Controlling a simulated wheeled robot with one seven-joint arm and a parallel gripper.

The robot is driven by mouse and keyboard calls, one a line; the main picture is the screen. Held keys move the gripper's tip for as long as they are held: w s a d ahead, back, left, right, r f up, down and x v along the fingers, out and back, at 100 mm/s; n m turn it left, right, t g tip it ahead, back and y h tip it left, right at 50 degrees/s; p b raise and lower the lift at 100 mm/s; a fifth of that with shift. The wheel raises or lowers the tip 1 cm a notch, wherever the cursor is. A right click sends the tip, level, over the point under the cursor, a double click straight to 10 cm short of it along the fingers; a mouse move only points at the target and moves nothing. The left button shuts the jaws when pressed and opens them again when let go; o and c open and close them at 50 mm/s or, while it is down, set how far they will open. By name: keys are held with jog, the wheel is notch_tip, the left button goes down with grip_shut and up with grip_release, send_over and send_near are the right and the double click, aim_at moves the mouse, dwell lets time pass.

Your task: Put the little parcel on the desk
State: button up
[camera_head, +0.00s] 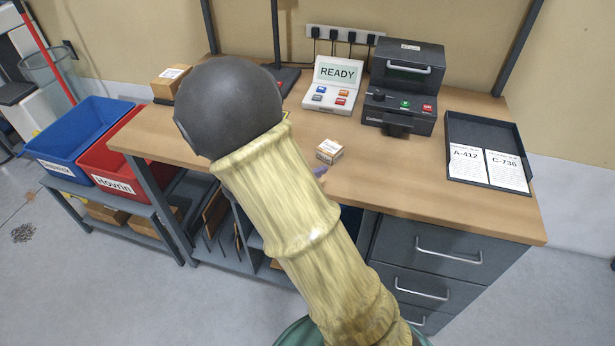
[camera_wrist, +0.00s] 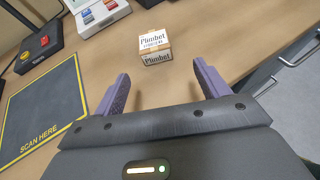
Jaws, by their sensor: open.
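The little parcel (camera_head: 329,151), a small white and brown box, sits on the wooden desk (camera_head: 400,190) near its front edge. In the wrist view the parcel (camera_wrist: 155,47) shows a label reading "Plumbet" and rests on the desk top (camera_wrist: 215,30). My gripper (camera_wrist: 161,78) is open, with its two purple fingers apart and nothing between them. The parcel lies just beyond the fingertips, roughly centred between them, not touching. In the head view my own arm hides most of the gripper; only a bit of purple finger shows beside the parcel.
A READY console (camera_head: 334,85), a dark printer-like machine (camera_head: 405,85) and a dark tray (camera_head: 485,125) with two label sheets stand on the desk. A brown box (camera_head: 168,84) is at the back left. Blue (camera_head: 75,135) and red (camera_head: 120,165) bins stand left. A "SCAN HERE" mat (camera_wrist: 42,115) lies left of my gripper.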

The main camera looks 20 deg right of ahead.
jog(key=s+d+f+m+g+y, duration=0.2)
jog(key=s+d+m+g, duration=0.15)
jog(key=s+m, duration=0.3)
jog(key=s+a+m+y, duration=0.3)
jog(key=s+m+y, duration=0.1)
jog(key=m, duration=0.5)
jog(key=s+a+r+m+y, duration=0.1)
jog(key=s+a+m+y, duration=0.2)
jog(key=s+m+y, duration=0.2)
jog(key=s+m+g, duration=0.1)
jog(key=s+m, duration=0.1)
jog(key=m, duration=0.1)
jog(key=shift+r+m, duration=0.25)
jog(key=shift+m, duration=0.1)
jog(key=w+p+v, duration=0.2)
jog(key=p+v, duration=0.9)
jog(key=shift+r, duration=0.35)
jog(key=shift+w+d, duration=0.1)
jog(key=shift+w, duration=0.05)
jog(key=shift+c, duration=0.4)
